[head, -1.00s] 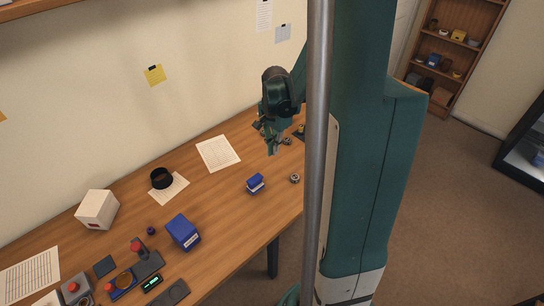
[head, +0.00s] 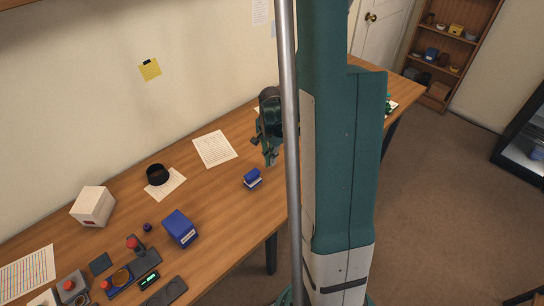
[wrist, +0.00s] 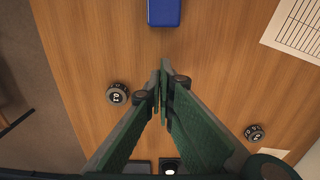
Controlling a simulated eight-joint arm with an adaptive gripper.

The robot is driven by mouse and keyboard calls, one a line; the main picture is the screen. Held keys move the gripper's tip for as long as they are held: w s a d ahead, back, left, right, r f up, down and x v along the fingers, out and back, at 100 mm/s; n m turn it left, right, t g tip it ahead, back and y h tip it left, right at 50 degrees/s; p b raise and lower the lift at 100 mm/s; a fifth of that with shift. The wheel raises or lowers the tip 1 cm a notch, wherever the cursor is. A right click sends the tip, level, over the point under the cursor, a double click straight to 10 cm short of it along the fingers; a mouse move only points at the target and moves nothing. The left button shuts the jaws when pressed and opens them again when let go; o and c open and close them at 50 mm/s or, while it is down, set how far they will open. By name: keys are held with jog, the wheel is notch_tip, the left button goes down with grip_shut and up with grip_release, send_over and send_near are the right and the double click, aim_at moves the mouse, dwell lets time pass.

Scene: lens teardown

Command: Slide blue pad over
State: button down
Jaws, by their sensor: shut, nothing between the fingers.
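A small blue block with a pale lower edge (head: 252,178), which looks like the blue pad, lies on the wooden table near its front edge. A blue rounded rectangle, apparently the same thing, shows at the top edge of the wrist view (wrist: 164,12), partly cut off. My gripper (head: 271,160) is just above and right of it in the head view, apart from it. In the wrist view my gripper (wrist: 162,78) has its green fingertips together with nothing between them, over bare wood.
Two dark round numbered knobs, left (wrist: 118,94) and right (wrist: 254,133), flank my fingers. A printed sheet (head: 214,149) lies behind the pad. A larger blue box (head: 180,229), a black ring (head: 158,174) and a white box (head: 93,206) stand left. Bare wood surrounds the pad.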

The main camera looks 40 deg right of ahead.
jog(key=shift+a+r, duration=0.1)
jog(key=shift+a, duration=1.8)
jog(key=a+b, duration=0.3)
jog(key=a, duration=1.7)
jog(key=shift+a, duration=0.2)
jog(key=shift+d, duration=0.1)
jog(key=shift+d, duration=1.4)
notch_tip(320, 180, up, 10)
jog(key=d+p, duration=0.1)
jog(key=shift+p, duration=0.35)
